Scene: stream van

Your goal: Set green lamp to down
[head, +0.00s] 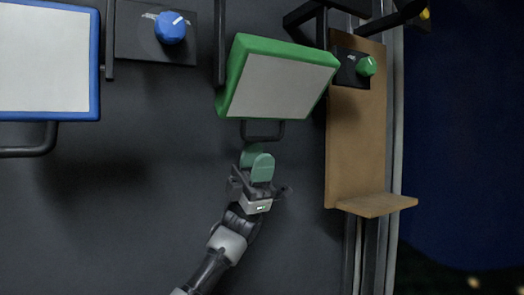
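The green lamp (278,80) is a panel with a green frame and a pale grey face, at the top middle of the head view. It sits tilted in the picture, its right side lower than its left. A dark bar handle (263,138) sticks out under its lower edge. My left gripper (256,158), with green finger pads, is just below this handle. The pads overlap in the view, so the gap between them is hidden, and I cannot tell whether they touch the handle. My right gripper is not in view.
A blue-framed lamp (45,62) is at the upper left. A blue knob (170,27) and a green knob (366,66) sit on dark plates. A wooden board with a ledge (377,204) stands right of the green lamp. The dark wall at lower left is clear.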

